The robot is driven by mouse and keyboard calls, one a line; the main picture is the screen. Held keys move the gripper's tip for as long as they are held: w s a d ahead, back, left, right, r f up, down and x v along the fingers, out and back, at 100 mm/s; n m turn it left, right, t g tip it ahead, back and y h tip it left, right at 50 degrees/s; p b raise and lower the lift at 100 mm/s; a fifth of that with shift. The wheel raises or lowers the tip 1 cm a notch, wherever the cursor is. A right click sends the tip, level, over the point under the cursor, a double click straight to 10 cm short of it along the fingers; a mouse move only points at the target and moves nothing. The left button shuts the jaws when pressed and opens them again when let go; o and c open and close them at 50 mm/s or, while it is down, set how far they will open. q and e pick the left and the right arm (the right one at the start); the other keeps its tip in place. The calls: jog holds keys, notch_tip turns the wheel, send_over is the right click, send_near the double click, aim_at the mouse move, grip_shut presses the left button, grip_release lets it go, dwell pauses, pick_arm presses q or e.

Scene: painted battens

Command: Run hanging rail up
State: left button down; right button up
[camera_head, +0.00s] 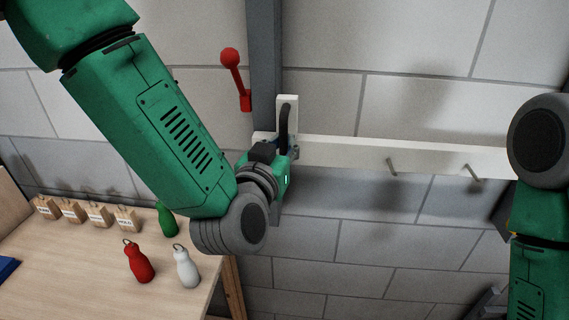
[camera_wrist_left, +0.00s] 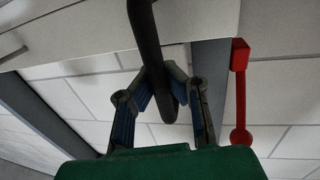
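The white hanging rail (camera_head: 340,151) runs level across the wall in the head view, with metal pegs (camera_head: 391,167) on its front. Its left end has an upright white block with a dark curved handle (camera_head: 284,125). My left gripper (camera_head: 287,151) is at this handle. In the left wrist view the handle (camera_wrist_left: 147,38) passes between the fingers of my left gripper (camera_wrist_left: 162,75), which close in on it from both sides. The rail's right end is hidden behind my right arm; my right gripper is not visible.
A grey upright post (camera_head: 265,50) stands behind the rail's left end, with a red lever (camera_head: 232,70) beside it. On the wooden table (camera_head: 100,285) stand red (camera_head: 139,262), white (camera_head: 187,268) and green (camera_head: 166,220) looped bottles and several labelled wooden blocks (camera_head: 72,211). The wall above the rail looks clear.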

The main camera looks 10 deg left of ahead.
pick_arm(q)
notch_tip(320, 180, up, 22)
jog(key=shift+r, duration=0.2)
jog(key=c, duration=1.5)
grip_release()
jog(key=shift+c, duration=0.2)
jog(key=shift+s, duration=0.1)
jog(key=s+a, duration=0.2)
jog(key=s, duration=0.9)
jog(key=shift+s+a, duration=0.25)
jog(key=shift+s, duration=0.1)
